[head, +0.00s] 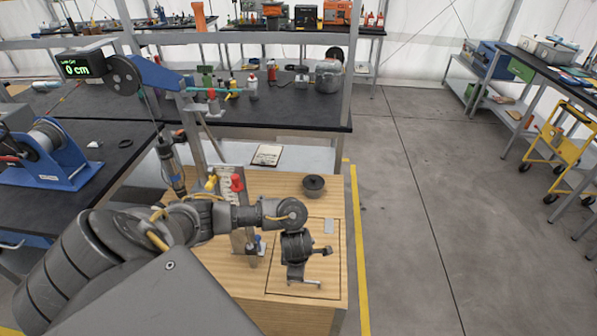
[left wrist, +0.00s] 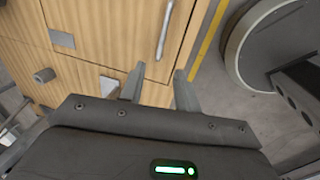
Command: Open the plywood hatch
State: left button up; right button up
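The plywood hatch (head: 279,285) is a panel outlined by a dark seam, flat in the top of a wooden box (head: 227,270). A small silver plate (head: 328,226) lies on it. My left gripper (head: 318,267) hangs over the hatch and covers part of it. In the left wrist view, its two fingers (left wrist: 158,88) are apart with nothing between them. Beyond them the wood (left wrist: 115,30) shows a seam and a metal bar handle (left wrist: 164,30), apart from the fingers. My right gripper is not in view.
A dark round pot (head: 313,186) stands on the box beyond the hatch. An upright board with red and yellow knobs (head: 237,183) stands to the left. A black workbench (head: 290,112) is behind.

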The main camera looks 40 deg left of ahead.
pick_arm(q)
jog(key=f, duration=0.1)
jog(key=b, duration=0.4)
send_over(298, 288)
notch_tip(298, 288, down, 8)
jog(key=shift+f, duration=0.1)
jog(key=shift+w+a+f, duration=0.1)
jog(key=shift+w+f, duration=0.15)
jog(key=shift+f, duration=0.45)
grip_shut()
